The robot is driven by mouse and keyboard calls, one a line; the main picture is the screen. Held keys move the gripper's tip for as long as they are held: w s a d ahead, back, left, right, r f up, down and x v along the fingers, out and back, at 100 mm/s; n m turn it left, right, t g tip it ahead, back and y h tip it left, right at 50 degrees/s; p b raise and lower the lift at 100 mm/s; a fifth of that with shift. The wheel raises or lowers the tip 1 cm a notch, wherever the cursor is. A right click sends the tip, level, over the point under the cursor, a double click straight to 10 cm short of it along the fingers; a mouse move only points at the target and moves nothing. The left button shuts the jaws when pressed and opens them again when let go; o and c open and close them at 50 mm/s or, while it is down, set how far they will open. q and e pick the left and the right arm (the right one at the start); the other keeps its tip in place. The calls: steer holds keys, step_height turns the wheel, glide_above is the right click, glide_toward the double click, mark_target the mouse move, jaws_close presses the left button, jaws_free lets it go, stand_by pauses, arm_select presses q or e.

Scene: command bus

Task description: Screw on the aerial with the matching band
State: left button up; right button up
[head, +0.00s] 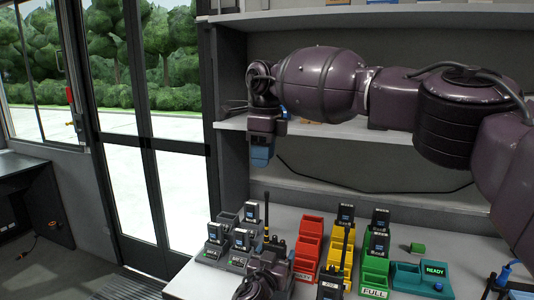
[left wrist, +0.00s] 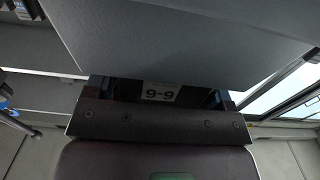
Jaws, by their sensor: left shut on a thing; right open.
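My left gripper (head: 268,268) is low in the head view, by the front of the table. It is shut on a dark thing, seemingly a handheld radio (head: 279,246); its fingertips are hard to make out. In the left wrist view a dark piece with a pale label (left wrist: 160,92) reading like "9-9" shows beyond the gripper body. A thin black aerial (head: 266,214) with a yellow band stands upright just behind the radio; I cannot tell whether they touch. My right gripper (head: 261,155) is open and empty, pointing down, well above the table in front of the shelf.
Grey chargers with radios (head: 240,238) stand left. Red (head: 308,245), yellow (head: 337,250) and green (head: 374,275) bins stand right of the aerial. Another radio with an aerial (head: 331,285) is in front. A teal tray marked READY (head: 408,275) lies right. A shelf (head: 340,130) is behind.

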mark_target(267, 198)
steer(key=n, duration=0.4)
steer(key=shift+d, duration=0.15)
steer(key=n, duration=0.4)
steer(key=shift+d, duration=0.15)
steer(key=n, duration=0.4)
steer(key=shift+d, duration=0.1)
steer(key=n, duration=0.4)
steer(key=shift+n+h, duration=0.3)
steer(key=shift+n, duration=0.1)
step_height(267, 198, down, 12)
steer(key=shift+r, duration=0.1)
steer(key=shift+c, duration=0.2)
